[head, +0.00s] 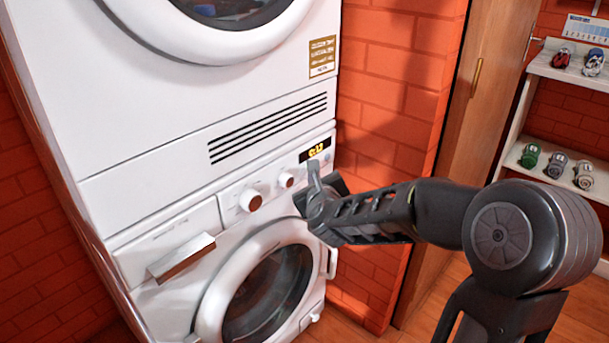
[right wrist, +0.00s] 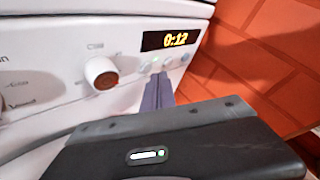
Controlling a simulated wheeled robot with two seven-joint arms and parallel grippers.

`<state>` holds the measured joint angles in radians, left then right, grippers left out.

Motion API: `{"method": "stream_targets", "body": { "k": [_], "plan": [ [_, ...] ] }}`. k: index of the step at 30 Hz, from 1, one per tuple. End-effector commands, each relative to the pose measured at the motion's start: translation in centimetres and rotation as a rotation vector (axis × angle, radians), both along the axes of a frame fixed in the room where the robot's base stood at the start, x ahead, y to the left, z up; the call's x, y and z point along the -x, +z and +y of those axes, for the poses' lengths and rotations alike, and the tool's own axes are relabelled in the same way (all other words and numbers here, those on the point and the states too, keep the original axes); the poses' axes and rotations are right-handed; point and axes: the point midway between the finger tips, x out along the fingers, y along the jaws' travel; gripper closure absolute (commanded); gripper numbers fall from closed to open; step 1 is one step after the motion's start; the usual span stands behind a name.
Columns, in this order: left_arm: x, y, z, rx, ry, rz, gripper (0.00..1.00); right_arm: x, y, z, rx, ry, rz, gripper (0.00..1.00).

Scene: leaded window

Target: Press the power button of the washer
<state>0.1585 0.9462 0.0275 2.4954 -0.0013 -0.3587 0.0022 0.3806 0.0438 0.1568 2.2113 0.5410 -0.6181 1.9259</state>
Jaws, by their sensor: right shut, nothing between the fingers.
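The white washer (head: 165,305) is the lower of two stacked machines, with a round door and a control panel. Its lit display (head: 315,150) is at the panel's right end and reads 0:12 in the right wrist view (right wrist: 171,39). A row of small round buttons (right wrist: 157,64) sits just below the display; I cannot tell which is the power button. My right gripper (head: 313,168) is shut and empty, in front of the panel's right end. In the right wrist view its fingertips (right wrist: 158,82) point at the buttons; whether they touch is unclear. My left gripper is not in view.
A white knob with a brown face (right wrist: 101,73) sits left of the buttons. A drawer handle (head: 181,257) sticks out at lower left. A brick wall (head: 385,100) stands close on the right, then a wooden door (head: 488,110) and a shelf (head: 550,170).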

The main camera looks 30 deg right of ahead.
Motion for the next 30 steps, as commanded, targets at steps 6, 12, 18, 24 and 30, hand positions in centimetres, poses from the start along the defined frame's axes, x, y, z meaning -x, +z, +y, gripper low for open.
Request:
{"method": "stream_targets", "body": {
  "k": [6,12,18,24,30],
  "plan": [
    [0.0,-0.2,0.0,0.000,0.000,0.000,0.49,0.2,-0.1,-0.1,0.000,-0.001,0.000,1.00],
    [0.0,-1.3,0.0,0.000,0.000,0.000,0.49,1.8,-0.2,-0.6,0.002,-0.002,-0.001,1.00],
    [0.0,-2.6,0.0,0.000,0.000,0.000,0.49,3.9,-0.2,-1.3,0.002,-0.003,-0.003,1.00],
    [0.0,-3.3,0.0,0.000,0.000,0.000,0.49,5.5,-0.1,-1.7,0.002,0.000,-0.001,1.00],
    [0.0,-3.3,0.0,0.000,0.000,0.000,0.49,5.8,0.0,-1.7,0.001,0.000,0.000,1.00]
  ]
}}
